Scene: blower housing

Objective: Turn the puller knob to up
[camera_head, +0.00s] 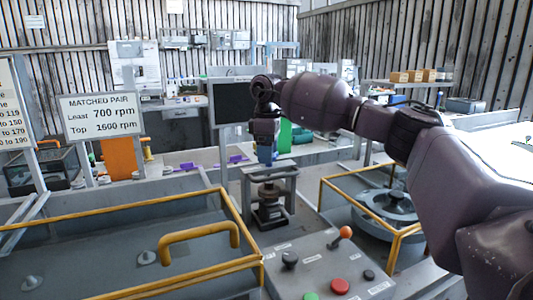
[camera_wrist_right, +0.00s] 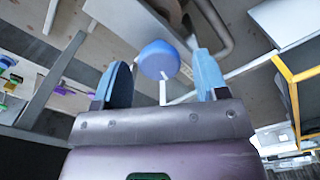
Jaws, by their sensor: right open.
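My right gripper (camera_head: 265,154) points down over the grey puller frame (camera_head: 270,172), with its arm coming in from the right. In the right wrist view the gripper (camera_wrist_right: 163,75) is open, its two bluish fingers apart. A round blue knob (camera_wrist_right: 159,58) shows between the fingers, with a thin white bar below it in the picture. Visible gaps separate it from both fingers. In the head view I cannot tell the knob from the bluish fingertips. Which way the knob is set cannot be told. My left gripper is not in view.
A grey control panel (camera_head: 325,266) with a red button (camera_head: 339,286), a black knob (camera_head: 289,259) and an orange-topped lever (camera_head: 345,233) stands in front. Yellow rails (camera_head: 225,198) border the left cover and the right-hand pit. A dark screen (camera_head: 232,103) stands behind the gripper.

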